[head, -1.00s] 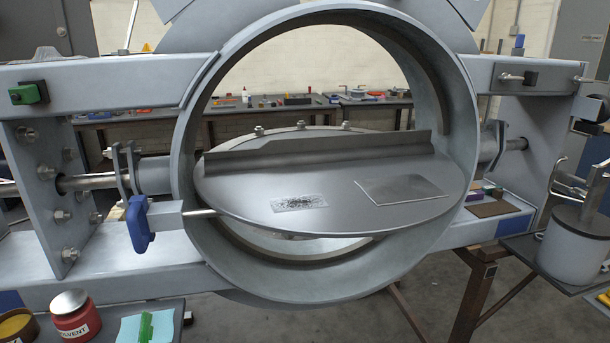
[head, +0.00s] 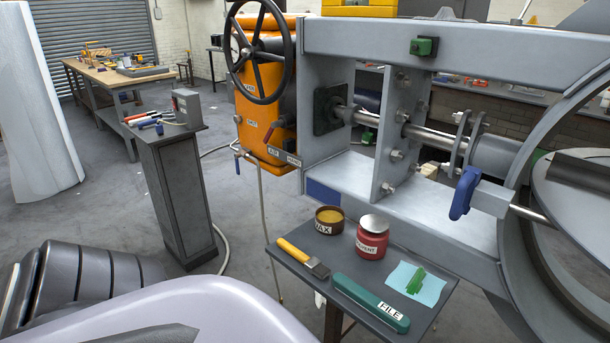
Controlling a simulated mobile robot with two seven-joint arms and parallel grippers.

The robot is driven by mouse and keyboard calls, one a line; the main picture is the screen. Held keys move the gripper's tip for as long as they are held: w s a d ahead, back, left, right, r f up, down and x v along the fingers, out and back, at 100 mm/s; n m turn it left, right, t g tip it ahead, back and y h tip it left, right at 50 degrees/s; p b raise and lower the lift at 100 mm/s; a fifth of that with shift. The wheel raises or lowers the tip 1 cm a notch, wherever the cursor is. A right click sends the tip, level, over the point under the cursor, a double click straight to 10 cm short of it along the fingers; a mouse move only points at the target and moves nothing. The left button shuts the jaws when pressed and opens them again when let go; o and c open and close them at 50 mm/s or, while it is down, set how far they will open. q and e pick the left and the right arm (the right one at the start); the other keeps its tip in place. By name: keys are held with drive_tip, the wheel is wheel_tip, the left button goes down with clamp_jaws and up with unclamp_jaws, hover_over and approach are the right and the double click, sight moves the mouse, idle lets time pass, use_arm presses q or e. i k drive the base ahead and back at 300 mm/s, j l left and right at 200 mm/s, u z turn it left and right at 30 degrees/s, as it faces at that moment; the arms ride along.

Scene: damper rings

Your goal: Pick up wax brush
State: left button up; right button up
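A brush with a yellow handle (head: 292,249) and a flat brownish-grey head lies on a small dark side table (head: 270,257). It is the only brush I can make out; no label shows on it. An open tin marked WAX (head: 328,228) with yellow-brown contents stands just behind it. Nothing touches the brush except the table. Neither of my grippers is in view; only pale and dark parts of my own arm show at the lower left.
On the same table are a red solvent jar (head: 372,245), a green file case (head: 371,302) and a light blue cloth (head: 400,285) with a green item on it. The grey steel frame (head: 440,205) rises behind. A dark pedestal (head: 172,190) with pens stands left; floor between is open.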

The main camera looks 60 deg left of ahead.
sight(314, 265)
drive_tip(key=u, duration=1.8)
drive_tip(key=z, duration=1.9)
drive_tip(key=u, duration=1.75)
drive_tip(key=i+j+u, duration=0.15)
drive_tip(key=k+j, duration=0.05)
